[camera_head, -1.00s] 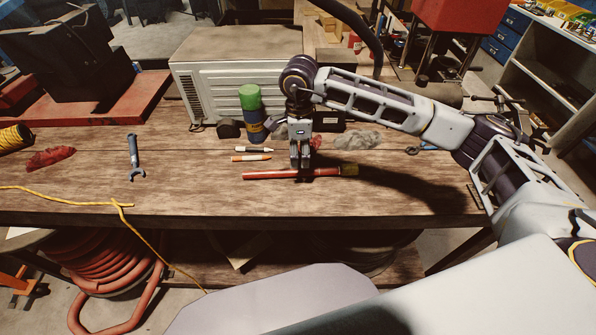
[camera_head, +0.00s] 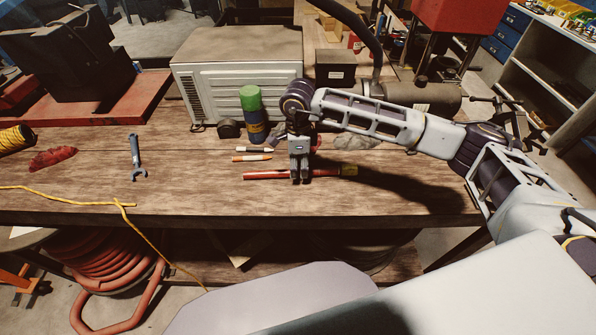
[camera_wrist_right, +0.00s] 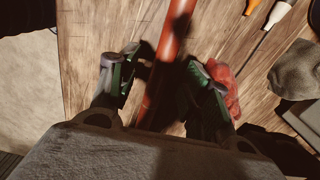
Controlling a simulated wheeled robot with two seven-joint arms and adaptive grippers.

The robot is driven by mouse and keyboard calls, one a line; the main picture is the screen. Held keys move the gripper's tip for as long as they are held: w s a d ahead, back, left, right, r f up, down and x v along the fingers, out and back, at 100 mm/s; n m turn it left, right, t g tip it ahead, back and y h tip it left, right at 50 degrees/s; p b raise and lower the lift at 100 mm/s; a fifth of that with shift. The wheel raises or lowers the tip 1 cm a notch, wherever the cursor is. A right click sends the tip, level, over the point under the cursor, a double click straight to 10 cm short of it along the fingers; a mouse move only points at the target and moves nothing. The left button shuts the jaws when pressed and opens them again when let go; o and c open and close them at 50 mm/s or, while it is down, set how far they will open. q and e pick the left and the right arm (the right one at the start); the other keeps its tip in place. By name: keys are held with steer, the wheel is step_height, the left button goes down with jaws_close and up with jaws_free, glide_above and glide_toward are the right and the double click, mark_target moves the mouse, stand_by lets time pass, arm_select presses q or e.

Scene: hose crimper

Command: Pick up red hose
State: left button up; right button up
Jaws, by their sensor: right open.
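The red hose (camera_head: 268,176) lies on the wooden workbench near its front edge, running left to right, with a yellowish fitting at its right end. My right gripper (camera_head: 299,179) points down at the middle of the hose. In the right wrist view the hose (camera_wrist_right: 172,50) passes between the two fingers of the open gripper (camera_wrist_right: 162,85). There is a gap on either side of the hose, and part of it lies in shadow. My left gripper is not in view.
Two marker-like tools (camera_head: 252,158), a green-capped can (camera_head: 252,112) and a red rag in the wrist view (camera_wrist_right: 226,84) are close by. A wrench (camera_head: 136,160) and a yellow cord (camera_head: 60,190) lie to the left. The bench between wrench and hose is clear.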

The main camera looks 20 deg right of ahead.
steer(key=shift+w+f+p, duration=0.15)
steer(key=shift+f+p, duration=0.2)
steer(key=shift+f, duration=1.3)
jaws_close()
